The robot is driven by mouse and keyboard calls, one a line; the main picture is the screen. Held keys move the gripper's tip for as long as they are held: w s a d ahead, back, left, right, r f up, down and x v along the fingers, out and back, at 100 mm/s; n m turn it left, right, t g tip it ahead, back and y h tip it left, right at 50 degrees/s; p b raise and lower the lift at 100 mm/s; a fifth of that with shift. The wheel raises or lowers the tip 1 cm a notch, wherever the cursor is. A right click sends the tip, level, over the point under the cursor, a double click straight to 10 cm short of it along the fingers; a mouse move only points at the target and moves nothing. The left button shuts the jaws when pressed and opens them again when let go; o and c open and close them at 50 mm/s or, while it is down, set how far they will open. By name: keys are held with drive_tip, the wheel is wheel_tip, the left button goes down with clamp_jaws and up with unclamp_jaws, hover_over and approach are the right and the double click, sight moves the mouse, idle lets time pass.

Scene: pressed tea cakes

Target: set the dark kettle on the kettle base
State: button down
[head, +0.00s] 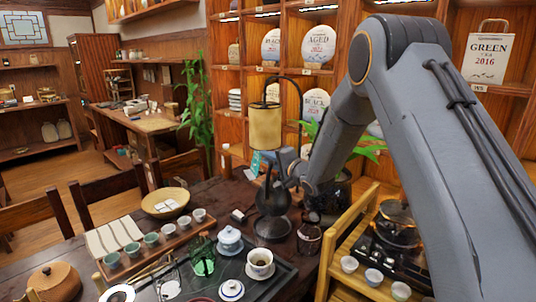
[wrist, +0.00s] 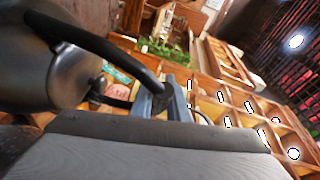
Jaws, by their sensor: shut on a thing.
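The dark kettle (head: 272,201) hangs upright from my gripper at the back of the tea table, just in front of the shelves. In the wrist view its rounded metallic body (wrist: 50,65) fills the upper left, and its black handle arches across to the fingers. My gripper (head: 291,172) is shut on the handle; its blue-grey fingers also show in the wrist view (wrist: 163,100). A dark round shape directly below the kettle looks like the kettle base (head: 272,229). It is mostly covered, and I cannot tell whether the kettle touches it.
A lamp (head: 265,127) stands behind the kettle. A lidded blue-and-white bowl (head: 229,239), a cup of tea (head: 260,262) and a green glass vessel (head: 203,262) are in front. A dark glass jar (head: 309,238) is close at right. A wooden stand (head: 340,252) holds another pot (head: 397,222).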

sight(272, 182)
drive_tip(key=shift+w+a+f+b, duration=0.15)
drive_tip(key=shift+f+b, duration=0.1)
drive_tip(key=shift+f, duration=0.25)
drive_tip(key=shift+w+a+f+b, duration=0.1)
drive_tip(key=shift+f+b, duration=0.15)
drive_tip(key=shift+f, duration=0.25)
drive_tip(key=shift+f+b, duration=1.6)
drive_tip(key=shift+f, duration=1.2)
drive_tip(key=shift+d, duration=0.15)
drive_tip(key=shift+f, duration=0.6)
drive_tip(key=c, duration=2)
unclamp_jaws()
drive_tip(key=shift+s+f, duration=0.15)
drive_tip(key=shift+f, duration=0.1)
drive_tip(key=shift+p+v, duration=0.65)
drive_tip(key=shift+v, duration=0.85)
drive_tip(key=p+v, duration=0.3)
drive_tip(key=v, duration=0.4)
drive_tip(key=shift+s+d, duration=0.25)
drive_tip(key=shift+s, duration=0.1)
